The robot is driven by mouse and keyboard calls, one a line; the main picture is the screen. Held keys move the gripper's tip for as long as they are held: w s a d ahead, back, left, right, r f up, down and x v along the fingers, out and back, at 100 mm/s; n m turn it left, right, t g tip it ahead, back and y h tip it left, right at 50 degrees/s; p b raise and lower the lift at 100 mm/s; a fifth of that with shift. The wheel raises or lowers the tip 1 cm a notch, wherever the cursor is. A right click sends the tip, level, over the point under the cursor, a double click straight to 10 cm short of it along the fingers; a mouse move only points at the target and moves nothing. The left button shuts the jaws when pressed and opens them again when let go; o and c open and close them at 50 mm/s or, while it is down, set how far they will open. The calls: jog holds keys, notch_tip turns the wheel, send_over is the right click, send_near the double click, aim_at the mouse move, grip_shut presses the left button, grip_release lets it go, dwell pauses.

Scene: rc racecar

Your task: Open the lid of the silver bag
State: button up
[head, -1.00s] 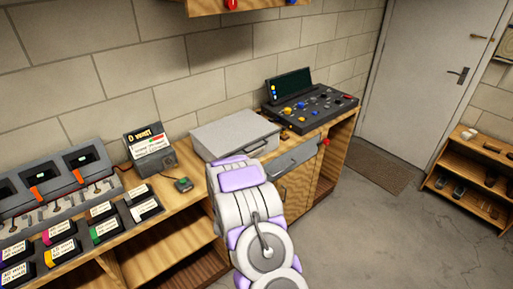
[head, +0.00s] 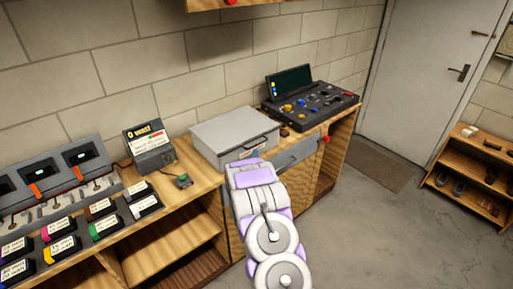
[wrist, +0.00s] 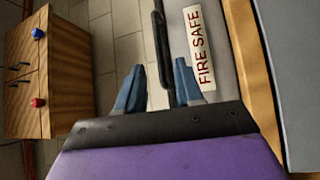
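The silver bag is a closed grey case (head: 234,133) with a flat lid, lying on the workbench in the head view. Its dark handle (head: 256,142) is on the front side. In the wrist view I see its grey front with a FIRE SAFE label (wrist: 200,50) and the dark handle (wrist: 160,45). My gripper (wrist: 160,75) is open, its two blue-grey fingers apart. The handle appears in line with the gap between them; whether it touches a finger I cannot tell. In the head view my arm hides the fingers.
A black control panel (head: 312,105) stands right of the case. A small display box (head: 150,147) and a small device with a green button (head: 182,181) stand left. Below the case is a grey drawer (head: 297,153).

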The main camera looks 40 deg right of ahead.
aim_at(257, 144)
jog(key=b+x, duration=0.1)
jog(key=x, duration=0.7)
jog(key=shift+w, duration=0.1)
jog(key=shift+c, duration=0.5)
grip_shut()
jog(key=shift+f, duration=0.1)
